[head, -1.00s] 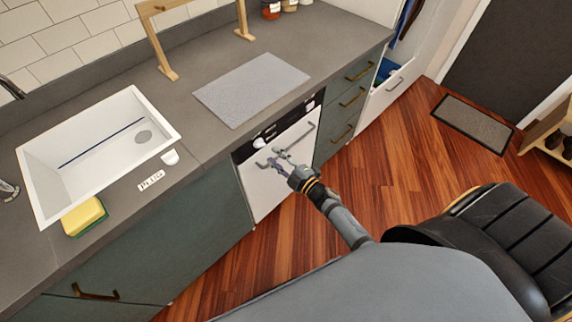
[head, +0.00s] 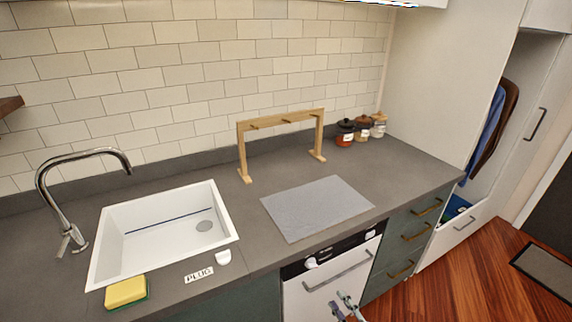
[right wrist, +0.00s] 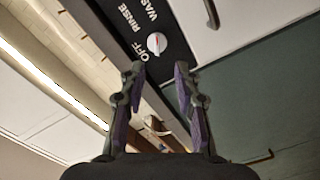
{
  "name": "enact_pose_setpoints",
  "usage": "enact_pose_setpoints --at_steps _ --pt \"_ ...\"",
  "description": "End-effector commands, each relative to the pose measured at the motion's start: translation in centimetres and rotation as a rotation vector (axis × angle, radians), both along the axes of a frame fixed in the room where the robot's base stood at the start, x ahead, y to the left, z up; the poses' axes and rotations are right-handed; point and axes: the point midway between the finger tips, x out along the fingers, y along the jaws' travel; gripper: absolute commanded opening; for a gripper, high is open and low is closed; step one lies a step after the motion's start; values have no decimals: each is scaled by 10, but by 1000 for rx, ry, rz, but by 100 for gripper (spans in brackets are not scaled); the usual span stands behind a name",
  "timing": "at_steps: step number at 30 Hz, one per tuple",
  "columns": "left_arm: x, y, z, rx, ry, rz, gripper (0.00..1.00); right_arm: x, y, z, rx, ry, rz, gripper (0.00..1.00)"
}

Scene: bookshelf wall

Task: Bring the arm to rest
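My right gripper (head: 347,306) shows at the bottom edge of the head view, in front of the white dishwasher door (head: 318,297). In the right wrist view the two fingers of this gripper (right wrist: 157,72) stand apart with nothing between them. A white dial (right wrist: 156,42) marked OFF, RINSE and WASH lies beyond the fingertips on the dark dishwasher panel. It also shows in the head view (head: 311,263). The rest of my right arm is out of the head view. My left gripper is not in view.
The counter holds a white sink (head: 110,235), a yellow sponge (head: 126,292), a PLUG label (head: 199,275), a grey mat (head: 318,207), a wooden rack (head: 282,121) and several jars (head: 362,128). Drawers (head: 407,245) stand right of the dishwasher. Wooden floor (head: 470,275) is clear at lower right.

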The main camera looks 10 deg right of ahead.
Motion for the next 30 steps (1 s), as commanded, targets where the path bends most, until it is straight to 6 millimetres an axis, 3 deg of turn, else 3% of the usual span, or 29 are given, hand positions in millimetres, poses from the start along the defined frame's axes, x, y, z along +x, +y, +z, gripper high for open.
enact_pose_setpoints --at_steps 2,5,8,12,15,18,22,25,30 --pt "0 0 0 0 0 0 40 -5 -10 -28 33 83 -48 32" --pt "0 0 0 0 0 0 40 -24 -33 -93 117 279 -170 32" --pt "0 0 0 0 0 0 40 -65 -55 -171 216 523 -329 32" --pt "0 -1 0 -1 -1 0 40 -147 -73 -263 345 848 -561 32" --pt "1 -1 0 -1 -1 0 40 -218 -76 -313 420 1062 -725 32" --pt "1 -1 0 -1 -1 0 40 -282 -73 -343 472 1234 -869 32" --pt "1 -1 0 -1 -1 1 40 -339 -67 -361 510 1377 -993 32" --pt "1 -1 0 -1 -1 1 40 -359 -64 -365 523 1425 -1037 32" --pt "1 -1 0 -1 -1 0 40 -363 -63 -366 525 1436 -1048 32"
